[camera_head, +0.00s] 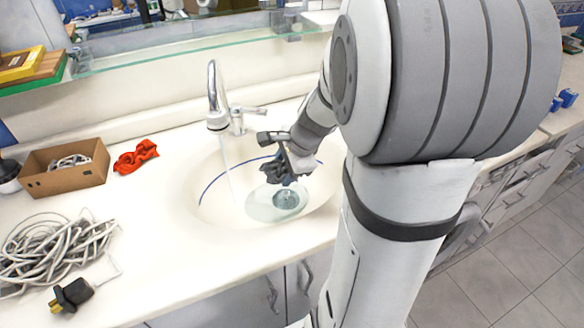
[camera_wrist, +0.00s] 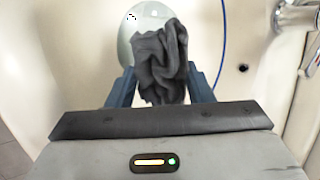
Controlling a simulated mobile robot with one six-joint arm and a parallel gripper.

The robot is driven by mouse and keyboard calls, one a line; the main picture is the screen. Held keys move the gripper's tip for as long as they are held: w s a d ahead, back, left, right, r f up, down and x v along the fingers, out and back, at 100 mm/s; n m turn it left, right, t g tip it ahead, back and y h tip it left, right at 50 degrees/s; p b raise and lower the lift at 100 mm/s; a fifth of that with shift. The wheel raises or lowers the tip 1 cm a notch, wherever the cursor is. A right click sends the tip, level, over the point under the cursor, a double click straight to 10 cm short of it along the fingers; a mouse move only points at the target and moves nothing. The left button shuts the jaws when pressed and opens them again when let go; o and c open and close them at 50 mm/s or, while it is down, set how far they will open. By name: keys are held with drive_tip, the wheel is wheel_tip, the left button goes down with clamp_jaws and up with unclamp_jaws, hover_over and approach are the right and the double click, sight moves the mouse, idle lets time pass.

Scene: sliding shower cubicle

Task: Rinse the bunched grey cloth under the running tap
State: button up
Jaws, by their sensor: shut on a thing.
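The bunched grey cloth (camera_wrist: 160,62) is dark and crumpled, held between the two fingers of my gripper (camera_wrist: 160,88). In the head view, my gripper (camera_head: 283,172) is over the right part of the basin, and the cloth (camera_head: 262,172) shows at its left side. The chrome tap (camera_head: 215,95) stands at the back of the sink. A thin stream of water (camera_head: 227,165) falls from its spout into the basin, left of the cloth. The cloth is apart from the stream. The white basin (camera_head: 212,190) has a blue line around its inside.
A round, clear dish-like thing (camera_head: 262,208) lies in the basin below my gripper. Left on the counter are a cardboard box (camera_head: 45,185), a red cloth-like thing (camera_head: 136,156), coiled cable (camera_head: 50,250) and a black plug (camera_head: 72,294). A glass shelf (camera_head: 190,48) runs above the tap.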

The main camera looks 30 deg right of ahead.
drive_tip(key=w+a+f+p, duration=0.1)
drive_tip(key=w+a+f, duration=0.1)
drive_tip(key=w+a, duration=0.6)
drive_tip(key=shift+w+f+p, duration=0.2)
drive_tip(key=shift+w+p, duration=0.1)
drive_tip(key=shift+w, duration=0.15)
drive_tip(key=shift+d, duration=0.15)
idle(0.7)
drive_tip(key=shift+d, duration=0.4)
drive_tip(key=shift+a, duration=0.15)
drive_tip(key=shift+a, duration=0.45)
drive_tip(key=shift+d, duration=0.2)
drive_tip(key=shift+d, duration=0.4)
drive_tip(key=shift+s, duration=0.1)
